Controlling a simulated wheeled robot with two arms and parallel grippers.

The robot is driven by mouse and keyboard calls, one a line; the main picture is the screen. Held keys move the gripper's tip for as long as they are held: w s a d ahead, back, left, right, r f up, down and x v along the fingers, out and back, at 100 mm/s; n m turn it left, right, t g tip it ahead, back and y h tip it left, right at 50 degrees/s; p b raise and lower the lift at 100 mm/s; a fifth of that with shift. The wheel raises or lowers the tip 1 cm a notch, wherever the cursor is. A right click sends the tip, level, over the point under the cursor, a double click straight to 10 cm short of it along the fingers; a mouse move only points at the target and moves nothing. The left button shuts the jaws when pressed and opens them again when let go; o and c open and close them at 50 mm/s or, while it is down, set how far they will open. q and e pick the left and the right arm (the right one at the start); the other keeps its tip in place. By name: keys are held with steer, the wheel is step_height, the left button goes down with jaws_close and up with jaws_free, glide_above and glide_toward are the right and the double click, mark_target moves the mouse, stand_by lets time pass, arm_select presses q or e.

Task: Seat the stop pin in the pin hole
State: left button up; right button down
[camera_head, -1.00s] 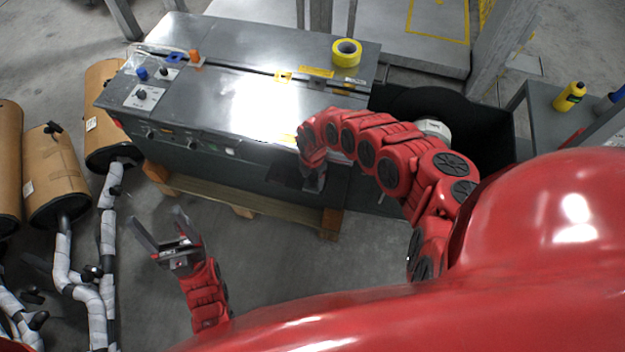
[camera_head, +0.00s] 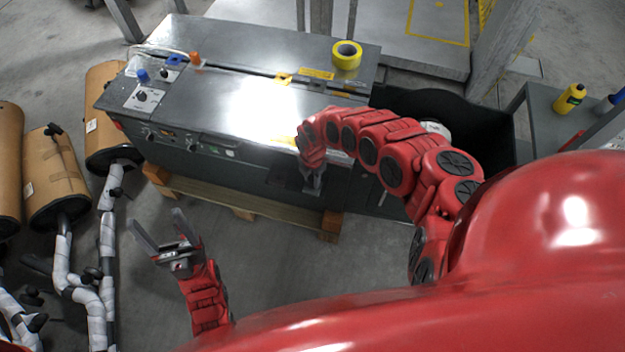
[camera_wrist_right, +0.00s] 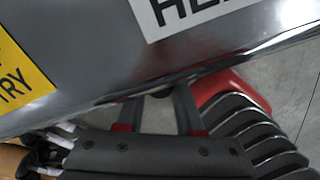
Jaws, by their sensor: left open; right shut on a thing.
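My right gripper (camera_head: 312,187) is low at the front face of the grey metal machine (camera_head: 240,105), near a dark recessed panel. In the right wrist view its two fingers (camera_wrist_right: 158,108) stand close below the machine's metal edge. A small dark piece (camera_wrist_right: 161,93) shows between the fingertips; it appears to be the stop pin, mostly hidden. The pin hole cannot be made out in either view. My left gripper (camera_head: 165,235) is open and empty over the floor, left of the machine's front.
Yellow tape (camera_head: 347,54) lies on the machine top. A wooden pallet (camera_head: 240,205) is beneath the machine. Brown mufflers (camera_head: 55,180) with wrapped pipes stand at left. A black bin (camera_head: 495,140) is right of the machine. Floor between the arms is clear.

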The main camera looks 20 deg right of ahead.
steer(key=shift+d+r, duration=0.2)
steer(key=shift+r, duration=0.2)
step_height(320, 180, up, 2)
steer(key=shift+s+a+r, duration=0.1)
steer(key=shift+s, duration=0.05)
steer(key=s+a+r+p, duration=0.1)
steer(key=s+a+p, duration=0.5)
steer(key=s+a, duration=0.3)
steer(key=shift+s, duration=2)
